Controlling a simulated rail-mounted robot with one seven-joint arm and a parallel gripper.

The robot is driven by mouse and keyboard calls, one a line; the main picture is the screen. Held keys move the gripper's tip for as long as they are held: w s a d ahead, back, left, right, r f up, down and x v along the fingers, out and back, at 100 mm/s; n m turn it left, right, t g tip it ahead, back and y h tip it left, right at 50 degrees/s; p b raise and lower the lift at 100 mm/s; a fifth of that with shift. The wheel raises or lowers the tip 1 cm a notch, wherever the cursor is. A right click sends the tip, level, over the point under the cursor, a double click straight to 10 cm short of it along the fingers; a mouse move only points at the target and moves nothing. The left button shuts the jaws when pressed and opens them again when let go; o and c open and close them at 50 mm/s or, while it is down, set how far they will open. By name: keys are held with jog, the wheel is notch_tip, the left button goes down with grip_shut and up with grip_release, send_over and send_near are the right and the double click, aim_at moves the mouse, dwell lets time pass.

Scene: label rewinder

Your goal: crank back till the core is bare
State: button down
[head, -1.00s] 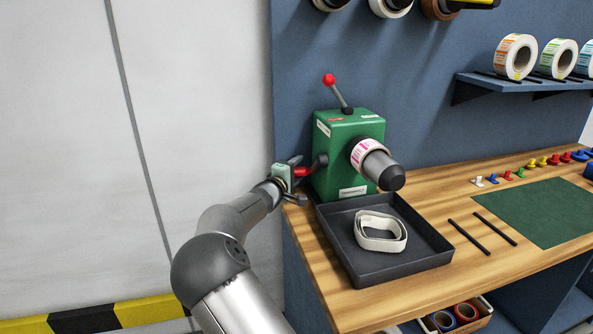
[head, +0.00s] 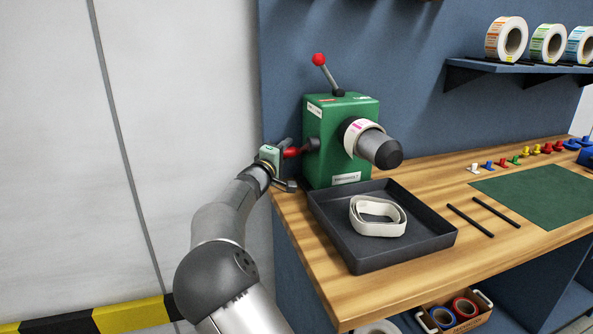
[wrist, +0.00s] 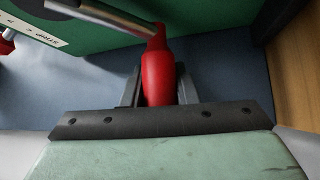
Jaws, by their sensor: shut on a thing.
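The green rewinder (head: 345,165) stands on the bench at the back left. Its grey core (head: 373,147) with a dark end cap points out to the right and still carries a white label roll (head: 353,136) with pink print near the body. My gripper (head: 285,152) is at the rewinder's left side, shut on the red crank handle (head: 292,152). The wrist view shows the red handle (wrist: 158,77) between the two fingers, with the metal crank arm (wrist: 110,15) above it. A lever with a red knob (head: 318,60) leans up to the left on top.
A black tray (head: 420,238) in front of the rewinder holds a loose off-white strip (head: 378,216) in loops. Two black rods (head: 470,220), a green mat (head: 540,192) and small coloured pegs (head: 515,160) lie to the right. A shelf (head: 520,68) holds label rolls.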

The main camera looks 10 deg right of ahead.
jog(key=shift+w+r+m+b, duration=0.15)
jog(key=shift+r+m+b, duration=0.2)
jog(key=shift+b, duration=0.2)
jog(key=c, duration=1.1)
grip_release()
jog(key=shift+c, duration=0.2)
jog(key=shift+f, duration=0.1)
jog(key=v, duration=1.7)
jog(key=shift+f, duration=0.3)
jog(key=shift+a, duration=0.1)
